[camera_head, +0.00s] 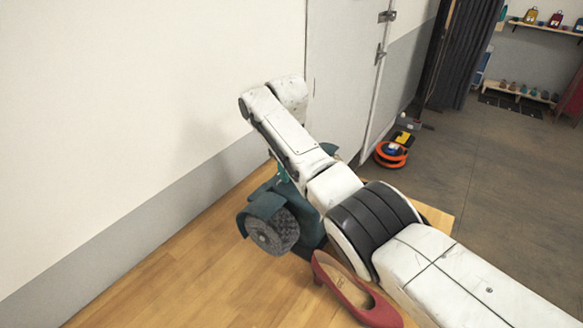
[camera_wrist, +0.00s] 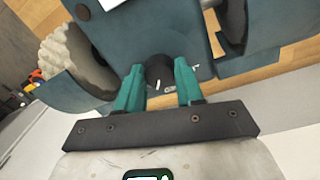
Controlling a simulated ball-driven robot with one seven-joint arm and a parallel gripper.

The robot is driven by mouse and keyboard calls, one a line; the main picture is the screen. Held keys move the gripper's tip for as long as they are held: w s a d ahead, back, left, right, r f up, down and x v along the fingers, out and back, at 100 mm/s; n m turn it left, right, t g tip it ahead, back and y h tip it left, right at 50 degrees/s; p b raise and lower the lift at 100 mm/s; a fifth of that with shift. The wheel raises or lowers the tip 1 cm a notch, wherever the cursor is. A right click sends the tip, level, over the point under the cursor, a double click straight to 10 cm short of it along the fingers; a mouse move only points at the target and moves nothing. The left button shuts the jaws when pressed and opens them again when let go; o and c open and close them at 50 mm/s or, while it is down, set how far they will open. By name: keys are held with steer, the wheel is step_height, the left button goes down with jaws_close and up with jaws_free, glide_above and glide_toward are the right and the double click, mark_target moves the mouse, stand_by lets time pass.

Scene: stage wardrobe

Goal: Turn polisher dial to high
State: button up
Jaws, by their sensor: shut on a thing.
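The polisher (camera_head: 262,205) is a dark teal machine with a grey fluffy buffing wheel, on the wooden top, partly hidden behind my arm. In the wrist view its teal body (camera_wrist: 130,35) fills the upper part, with a pale wheel (camera_wrist: 62,58) at left and a dark wheel at right. The polisher dial (camera_wrist: 159,70) is a round black knob on the body. My gripper (camera_wrist: 160,82) has its two green fingers on either side of the dial, shut on it. Small white marks show beside the dial; I cannot read its setting.
A red shoe (camera_head: 345,288) lies on the wooden top (camera_head: 215,280), close beside my arm. A white wall stands behind, with a door at centre. An orange and black round device (camera_head: 391,155) is on the floor beyond. The wooden top's front left is clear.

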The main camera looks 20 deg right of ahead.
steer(key=m, duration=0.5)
steer(key=shift+w+a+b, duration=0.1)
steer(key=shift+b, duration=0.3)
steer(key=shift+r, duration=0.1)
steer(key=o, duration=1)
steer(key=shift+o, duration=0.2)
step_height(320, 180, up, 11)
steer(key=b, duration=0.2)
steer(key=shift+a+f, duration=0.2)
steer(key=shift+a, duration=0.1)
